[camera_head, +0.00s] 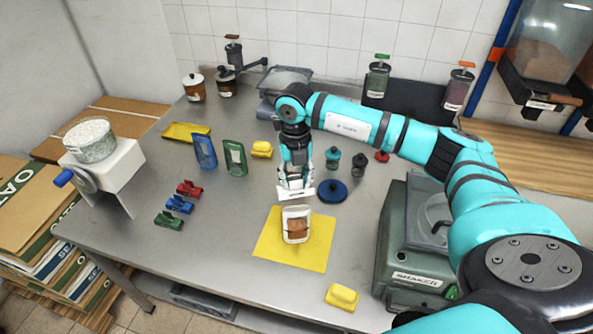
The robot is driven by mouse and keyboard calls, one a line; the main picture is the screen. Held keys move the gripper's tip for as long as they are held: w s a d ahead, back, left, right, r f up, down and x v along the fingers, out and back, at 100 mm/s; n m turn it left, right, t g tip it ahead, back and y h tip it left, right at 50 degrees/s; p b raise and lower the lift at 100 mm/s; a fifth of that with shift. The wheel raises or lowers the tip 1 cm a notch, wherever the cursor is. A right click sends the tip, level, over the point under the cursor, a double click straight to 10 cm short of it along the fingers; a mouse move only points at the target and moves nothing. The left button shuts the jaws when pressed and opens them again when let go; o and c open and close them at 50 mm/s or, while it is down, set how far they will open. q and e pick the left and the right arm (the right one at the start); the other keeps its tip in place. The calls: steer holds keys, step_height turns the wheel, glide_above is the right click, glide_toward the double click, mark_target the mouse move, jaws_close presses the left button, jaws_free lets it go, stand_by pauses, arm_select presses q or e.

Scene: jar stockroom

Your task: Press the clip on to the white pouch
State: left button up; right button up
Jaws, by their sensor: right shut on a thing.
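The white pouch (297,212) stands on a yellow mat (275,244) at the front middle of the table. It has a brown window on its front. My right gripper (297,187) points down just behind and above the pouch's top edge. It is shut on a pale, bar-like piece (308,195) that looks like the white clip. The clip seems apart from the pouch, though the gap is hard to judge. Red (188,189), blue (179,204) and green (168,221) clips lie in a row at the left. My left gripper is not in view.
Blue (205,150) and green (235,158) pouches stand behind to the left. A dark blue disc (332,191) lies right of the gripper. A yellow block (341,297) lies at the front edge. A green machine (407,245) stands at the right.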

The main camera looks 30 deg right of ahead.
steer(key=shift+d+f+m, duration=0.1)
steer(key=shift+d+m, duration=0.1)
steer(key=shift+m, duration=0.3)
steer(key=b, duration=0.4)
glide_above(296, 208)
steer(key=shift+f, duration=3.25)
steer(key=shift+b, duration=0.4)
steer(key=shift+f+b, duration=0.8)
steer(key=shift+f, duration=0.15)
steer(key=o, duration=1.4)
steer(key=shift+r, duration=0.1)
